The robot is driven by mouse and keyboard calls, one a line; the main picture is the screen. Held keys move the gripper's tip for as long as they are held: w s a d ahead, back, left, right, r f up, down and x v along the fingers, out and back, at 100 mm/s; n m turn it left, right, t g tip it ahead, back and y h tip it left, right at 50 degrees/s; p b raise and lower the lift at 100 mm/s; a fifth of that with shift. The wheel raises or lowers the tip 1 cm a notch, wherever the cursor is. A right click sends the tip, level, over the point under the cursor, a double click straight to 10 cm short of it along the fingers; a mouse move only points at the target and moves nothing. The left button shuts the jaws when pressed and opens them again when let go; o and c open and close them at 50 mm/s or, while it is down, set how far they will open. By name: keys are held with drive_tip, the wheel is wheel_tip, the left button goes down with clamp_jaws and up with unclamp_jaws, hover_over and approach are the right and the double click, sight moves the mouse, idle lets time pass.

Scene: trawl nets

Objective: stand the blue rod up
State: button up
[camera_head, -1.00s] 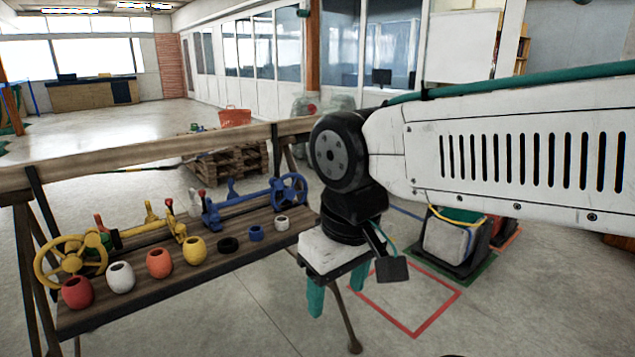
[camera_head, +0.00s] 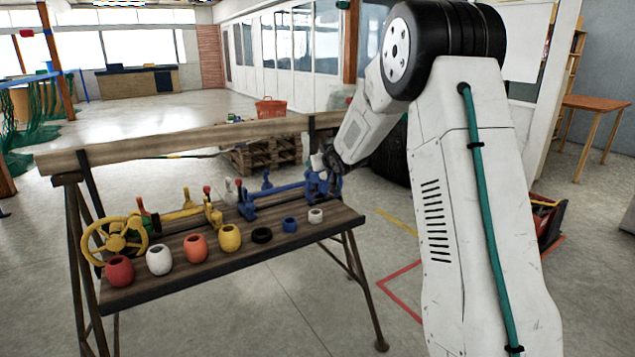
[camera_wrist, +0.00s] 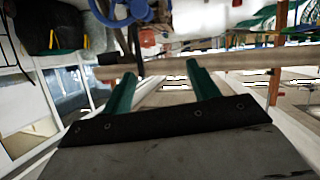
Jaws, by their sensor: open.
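A blue rod (camera_head: 280,194) lies nearly level along the back of the wooden bench (camera_head: 205,262). A blue handwheel (camera_head: 322,187) stands at its right end, partly behind my wrist. In the wrist view the blue handwheel (camera_wrist: 124,12) shows at the top edge, cut off; I cannot make out the rod there. My gripper (camera_wrist: 161,68) has its two teal fingers spread wide with nothing between them. In the head view my arm hides the fingers.
A yellow fitting with a handwheel (camera_head: 115,238) stands on the bench's left. Several small pots and rings line the front, among them a yellow pot (camera_head: 229,238) and a blue ring (camera_head: 290,225). A raised wooden rail (camera_head: 200,146) runs along the back. The floor in front is clear.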

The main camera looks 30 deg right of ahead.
drive_tip(key=w+d+f+t+y, duration=0.1)
drive_tip(key=w+d+f+t, duration=0.1)
drive_tip(key=w+d+f, duration=0.4)
drive_tip(key=n+t+y, duration=0.1)
drive_tip(key=t+y, duration=0.1)
drive_tip(key=t, duration=0.1)
approach(315, 179)
drive_tip(key=w, duration=0.8)
drive_tip(key=shift+w+r, duration=0.2)
drive_tip(key=shift+w, duration=0.05)
clamp_jaws()
